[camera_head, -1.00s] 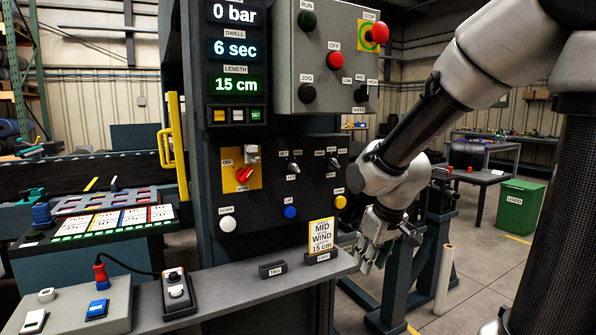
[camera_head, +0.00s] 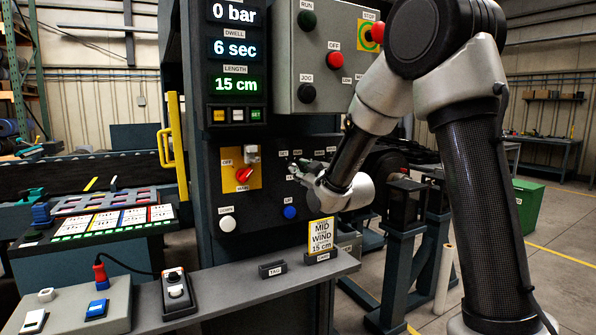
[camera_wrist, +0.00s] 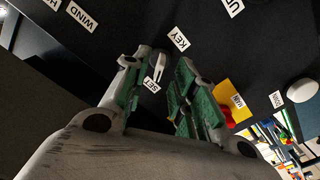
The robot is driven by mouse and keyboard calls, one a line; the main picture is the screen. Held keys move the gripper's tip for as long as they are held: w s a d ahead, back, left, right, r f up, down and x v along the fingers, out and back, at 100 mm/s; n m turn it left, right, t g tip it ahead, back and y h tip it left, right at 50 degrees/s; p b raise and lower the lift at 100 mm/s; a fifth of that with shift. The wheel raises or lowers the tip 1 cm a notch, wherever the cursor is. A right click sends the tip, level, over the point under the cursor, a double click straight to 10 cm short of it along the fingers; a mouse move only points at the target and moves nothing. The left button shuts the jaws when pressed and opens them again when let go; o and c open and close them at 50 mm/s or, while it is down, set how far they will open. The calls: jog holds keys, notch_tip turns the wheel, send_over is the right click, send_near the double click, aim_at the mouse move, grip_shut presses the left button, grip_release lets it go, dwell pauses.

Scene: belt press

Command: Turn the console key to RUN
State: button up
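The console key (camera_wrist: 160,63) is a small silver piece on the dark console panel (camera_head: 262,210). The KEY label (camera_wrist: 180,40) and the SET label (camera_wrist: 154,85) lie on either side of it in the wrist view. My gripper (camera_wrist: 160,72) has its green-padded fingers apart, with the key in view between the tips. I cannot see contact between the pads and the key. In the head view my gripper (camera_head: 301,169) is close to the panel and largely covers the key. The RUN position is not clearly readable.
Left of the key is the red main switch (camera_head: 244,175) on a yellow plate. A white button (camera_head: 227,224) and a blue button (camera_head: 290,212) sit below. A grey ledge with a card (camera_head: 321,235) juts out underneath. The button box (camera_head: 318,75) is above.

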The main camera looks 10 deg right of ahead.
jog(key=x, duration=0.2)
jog(key=shift+w+a, duration=0.1)
jog(key=shift+w, duration=0.3)
grip_shut()
jog(key=shift+m, duration=0.3)
jog(key=m, duration=1.1)
jog(key=shift+m, duration=0.3)
